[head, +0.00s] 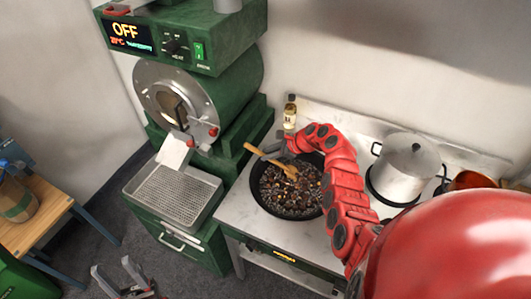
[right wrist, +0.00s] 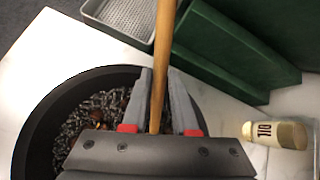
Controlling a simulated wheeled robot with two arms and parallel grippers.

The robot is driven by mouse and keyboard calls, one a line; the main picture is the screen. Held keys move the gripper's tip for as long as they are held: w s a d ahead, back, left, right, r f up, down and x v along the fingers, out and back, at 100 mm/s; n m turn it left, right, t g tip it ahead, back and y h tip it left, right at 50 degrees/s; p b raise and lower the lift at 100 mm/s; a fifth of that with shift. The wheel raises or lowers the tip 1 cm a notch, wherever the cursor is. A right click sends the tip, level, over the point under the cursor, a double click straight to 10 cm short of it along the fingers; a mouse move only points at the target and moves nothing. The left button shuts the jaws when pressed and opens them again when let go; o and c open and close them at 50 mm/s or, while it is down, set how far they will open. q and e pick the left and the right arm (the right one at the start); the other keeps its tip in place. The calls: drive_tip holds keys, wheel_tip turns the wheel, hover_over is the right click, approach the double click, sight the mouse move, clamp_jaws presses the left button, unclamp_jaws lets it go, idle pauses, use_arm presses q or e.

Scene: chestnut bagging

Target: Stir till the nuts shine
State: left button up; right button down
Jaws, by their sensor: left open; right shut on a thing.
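A black pan (head: 256,197) sits on the stove top, filled with dark granules and brown chestnuts (head: 285,190); it also shows in the right wrist view (right wrist: 35,125). My right gripper (head: 286,147) is over the pan's back rim. It is shut on the handle of a wooden stirring tool (head: 262,154), which also shows between the fingers in the right wrist view (right wrist: 163,60). The tool's lower end reaches into the pan and is partly hidden. My left gripper (head: 124,283) is open and empty, low over the floor at the bottom left.
An oil bottle (head: 290,112) stands behind the pan. A lidded steel pot (head: 407,165) is to the right, with a copper-coloured vessel (head: 471,180) beyond. A green roaster (head: 240,75) with a perforated tray (head: 178,193) stands left. A wooden table (head: 38,220) is far left.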

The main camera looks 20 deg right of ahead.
wheel_tip(320, 180, up, 6)
drive_tip(key=p, duration=0.5)
drive_tip(key=shift+p, duration=0.35)
drive_tip(key=shift+r, duration=2.95)
